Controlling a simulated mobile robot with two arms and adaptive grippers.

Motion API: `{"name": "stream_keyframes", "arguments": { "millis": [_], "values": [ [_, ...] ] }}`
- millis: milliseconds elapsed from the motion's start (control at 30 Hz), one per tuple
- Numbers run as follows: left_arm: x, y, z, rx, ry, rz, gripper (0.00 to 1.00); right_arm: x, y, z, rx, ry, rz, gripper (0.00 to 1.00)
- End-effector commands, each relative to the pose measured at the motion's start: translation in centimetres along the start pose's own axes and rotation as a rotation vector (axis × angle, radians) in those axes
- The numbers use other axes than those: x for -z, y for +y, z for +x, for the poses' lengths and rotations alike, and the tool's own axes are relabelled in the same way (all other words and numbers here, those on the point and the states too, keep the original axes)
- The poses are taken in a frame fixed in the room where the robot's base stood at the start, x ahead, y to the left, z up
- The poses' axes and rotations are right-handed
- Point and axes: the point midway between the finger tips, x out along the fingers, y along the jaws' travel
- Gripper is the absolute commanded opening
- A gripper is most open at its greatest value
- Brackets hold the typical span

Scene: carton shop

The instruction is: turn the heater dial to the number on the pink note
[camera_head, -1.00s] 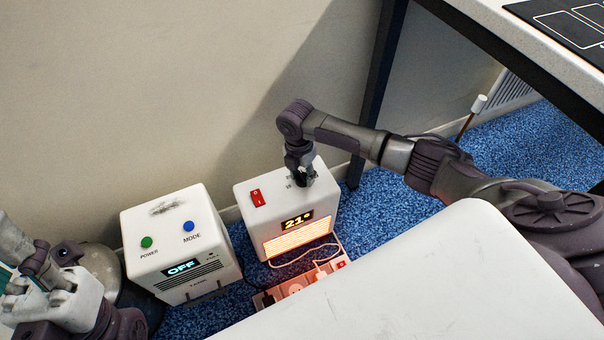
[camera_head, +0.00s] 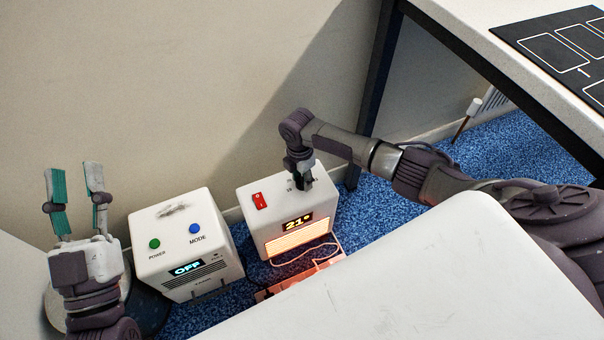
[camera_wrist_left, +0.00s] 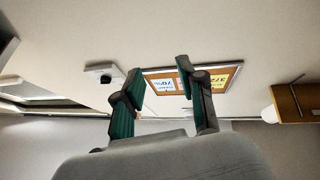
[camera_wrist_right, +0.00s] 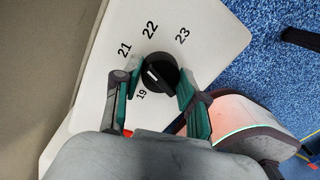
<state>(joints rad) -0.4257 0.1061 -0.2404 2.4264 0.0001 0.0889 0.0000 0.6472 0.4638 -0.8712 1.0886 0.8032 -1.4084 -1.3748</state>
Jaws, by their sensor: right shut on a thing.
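The white heater (camera_head: 289,224) stands on the blue carpet, its lit display reading 21° and its front grille glowing orange. Its black dial (camera_wrist_right: 158,72) shows in the right wrist view, with 19, 21, 22 and 23 printed around it. A white mark is on the dial; which number it points at is hard to tell. My right gripper (camera_head: 299,184) is shut on the dial from above, one finger on each side in the right wrist view (camera_wrist_right: 158,90). My left gripper (camera_head: 75,182) is raised, open and empty, left of the heater.
A white unit (camera_head: 186,243) with green and blue buttons and an OFF display stands left of the heater. A power strip (camera_head: 300,284) lies in front. A white surface (camera_head: 450,275) fills the foreground. The left wrist view shows a framed board (camera_wrist_left: 222,80) with notes.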

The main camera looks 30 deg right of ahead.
Motion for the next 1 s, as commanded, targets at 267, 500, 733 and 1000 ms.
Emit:
{"name": "stream_keyframes", "arguments": {
  "millis": [267,500,733,1000],
  "values": [
    [-6.6,-1.1,-1.8,0.023,-0.437,0.014,0.4,0.0,0.0,-0.3,0.002,0.013,0.158,0.07],
    [-10.8,-1.9,-5.6,0.043,-0.762,0.019,0.4,0.0,0.0,-0.2,0.002,0.022,0.296,0.07],
    [-12.9,-2.4,-9.2,0.058,-0.986,0.02,0.4,-0.1,0.0,-0.2,0.001,0.028,0.402,0.07],
    [-13.7,-2.6,-11.6,0.067,-1.115,0.019,0.4,-0.1,0.0,-0.1,0.0,0.033,0.467,0.07]
  ]
}}
